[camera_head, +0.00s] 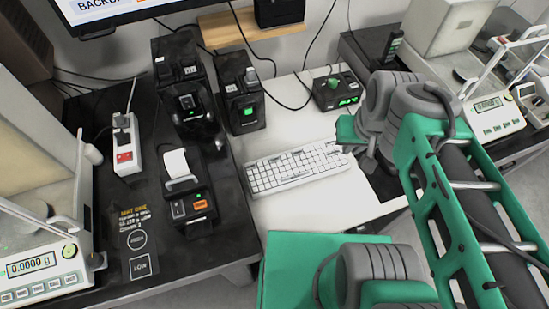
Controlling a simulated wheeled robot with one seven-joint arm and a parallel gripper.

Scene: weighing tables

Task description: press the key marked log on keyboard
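The white keyboard (296,168) lies on the white section of the worktop in the middle of the camera_head view, slightly angled, its right end rising in the picture. Its key markings are too small to read, so I cannot tell which key is marked log. My green and grey arm reaches in from the lower right. Its upper grey joint and a small green part are just right of the keyboard and come close to its right end in the picture. I cannot make out my gripper's fingers in this view.
A black device with a green knob (333,83) stands behind the keyboard. Black boxes and a label printer (190,203) stand on the dark worktop to the left. Balances are at the far left (42,268) and right (490,107). White worktop in front of the keyboard is clear.

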